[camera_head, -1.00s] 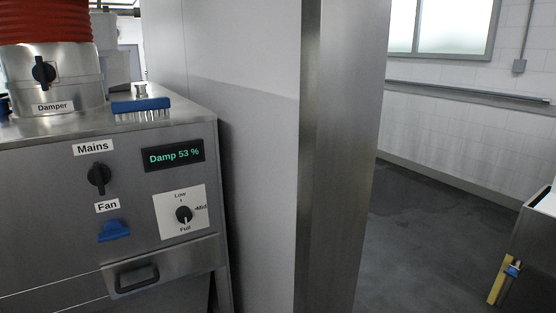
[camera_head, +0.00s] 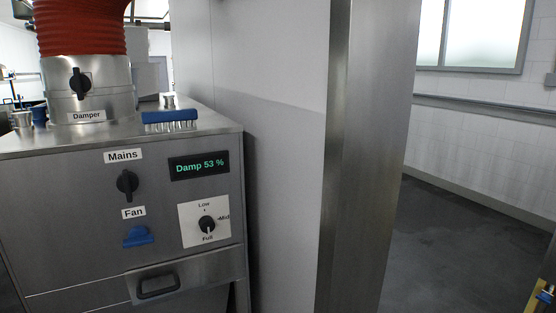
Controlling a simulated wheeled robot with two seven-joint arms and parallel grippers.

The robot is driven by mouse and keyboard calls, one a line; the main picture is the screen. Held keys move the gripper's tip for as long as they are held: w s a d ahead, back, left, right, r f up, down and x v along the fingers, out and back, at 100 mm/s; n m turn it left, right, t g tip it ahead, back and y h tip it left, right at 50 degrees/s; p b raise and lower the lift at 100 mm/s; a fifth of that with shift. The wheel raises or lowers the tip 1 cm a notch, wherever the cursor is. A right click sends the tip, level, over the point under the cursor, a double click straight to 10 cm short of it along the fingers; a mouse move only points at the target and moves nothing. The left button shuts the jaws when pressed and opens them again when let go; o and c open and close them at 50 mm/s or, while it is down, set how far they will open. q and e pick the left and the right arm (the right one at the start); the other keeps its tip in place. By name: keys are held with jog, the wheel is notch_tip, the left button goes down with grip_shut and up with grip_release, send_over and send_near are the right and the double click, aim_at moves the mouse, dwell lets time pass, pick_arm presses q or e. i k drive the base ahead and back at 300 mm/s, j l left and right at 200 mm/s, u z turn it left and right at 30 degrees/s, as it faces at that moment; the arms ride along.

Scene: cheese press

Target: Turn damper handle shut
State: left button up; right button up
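The damper handle (camera_head: 80,82) is a small black knob on the front of a round metal collar (camera_head: 104,88). A label (camera_head: 86,116) below it reads "Damper". The handle's bar stands roughly upright. The collar sits on top of a steel cabinet (camera_head: 60,185) at the left, under a ribbed orange-red duct (camera_head: 80,28). The cabinet's display (camera_head: 199,166) reads "Damp 53 %". Neither of my grippers shows in the head view.
The cabinet front has a black Mains knob (camera_head: 127,184), a blue Fan switch (camera_head: 138,236), a speed dial (camera_head: 207,224) and a drawer handle (camera_head: 158,285). A blue brush (camera_head: 170,120) lies on top. A wall end with a metal post (camera_head: 365,160) stands right of it. Open floor (camera_head: 460,240) lies beyond.

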aim_at(79, 83)
jog(key=u, duration=1.25)
